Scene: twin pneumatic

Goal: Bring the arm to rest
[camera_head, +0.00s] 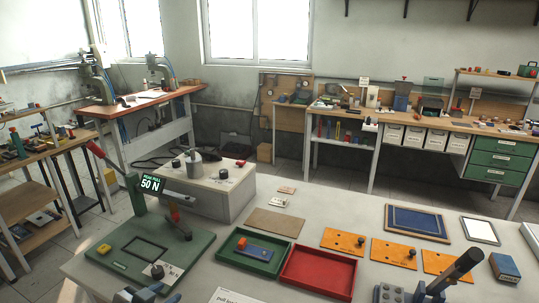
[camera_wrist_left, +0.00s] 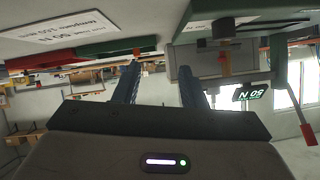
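My left gripper (camera_head: 152,293) shows at the bottom edge of the head view, low at the front of the bench, with only its blue finger parts in sight. In the left wrist view my left gripper (camera_wrist_left: 159,72) has its two blue fingers apart with nothing between them. The green pull tester (camera_head: 150,247) stands just beyond it, with a red-tipped lever and a display (camera_head: 151,184) reading 50 N. The display (camera_wrist_left: 250,92) also shows in the wrist view, upside down.
A grey box (camera_head: 208,188) stands behind the tester. A green tray (camera_head: 249,264) holding a blue part and a red tray (camera_head: 318,272) lie to the right. Orange plates (camera_head: 343,240) and a dark grey block with an angled cylinder (camera_head: 456,271) stand farther right.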

